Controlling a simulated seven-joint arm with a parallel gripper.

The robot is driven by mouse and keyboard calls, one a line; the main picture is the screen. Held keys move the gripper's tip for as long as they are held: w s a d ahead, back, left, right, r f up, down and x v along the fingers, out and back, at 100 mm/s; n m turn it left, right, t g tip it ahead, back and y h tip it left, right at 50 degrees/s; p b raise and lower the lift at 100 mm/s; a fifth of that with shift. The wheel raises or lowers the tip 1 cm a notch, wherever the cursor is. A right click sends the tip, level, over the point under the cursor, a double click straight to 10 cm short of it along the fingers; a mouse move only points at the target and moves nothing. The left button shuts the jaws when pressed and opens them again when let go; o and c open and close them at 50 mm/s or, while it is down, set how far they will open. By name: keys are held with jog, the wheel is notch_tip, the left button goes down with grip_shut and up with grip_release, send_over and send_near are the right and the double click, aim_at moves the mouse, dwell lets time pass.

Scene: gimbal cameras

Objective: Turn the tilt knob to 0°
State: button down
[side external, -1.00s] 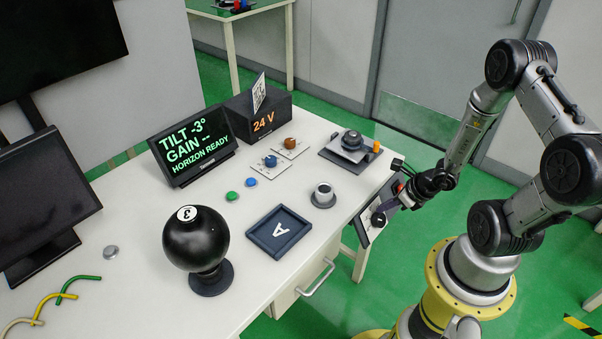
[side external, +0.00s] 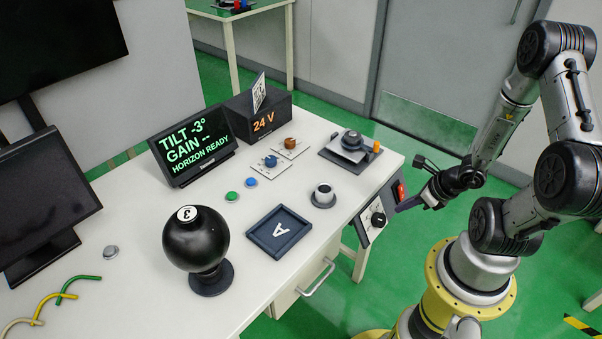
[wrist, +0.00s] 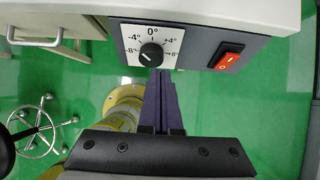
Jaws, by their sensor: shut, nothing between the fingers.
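The tilt knob (wrist: 151,53) is a round black knob on a white dial plate (wrist: 126,29) marked from -8° to +8°, with 0° at the top. It also shows in the side view (side external: 378,218), on a panel at the table's front edge. The screen (side external: 192,147) reads TILT -3°, GAIN -- and HORIZON READY. My gripper (wrist: 159,74) is shut and empty. Its dark fingertips appear just below the knob in the wrist view; in the side view my gripper (side external: 399,208) is to the right of the knob, apart from it.
A red rocker switch (wrist: 228,57) sits on the same panel, right of the dial. The space in front of the panel is free.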

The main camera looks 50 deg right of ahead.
aim_at(379, 220)
jog(key=shift+w+a+f, duration=0.5)
jog(key=shift+w+f, duration=0.05)
jog(key=shift+w, duration=0.3)
jog(key=shift+w+a+f, duration=0.45)
jog(key=shift+w+f, duration=0.05)
jog(key=shift+w, duration=0.35)
jog(key=shift+w+a+f, duration=0.5)
jog(key=shift+w+f, duration=0.05)
jog(key=shift+w, duration=0.3)
jog(key=shift+s+d+f, duration=0.1)
jog(key=shift+s+f, duration=0.05)
jog(key=shift+f, duration=0.05)
jog(key=shift+d, duration=0.4)
jog(key=shift+d+r, duration=0.1)
jog(key=shift+d, duration=0.25)
jog(key=shift+d, duration=0.4)
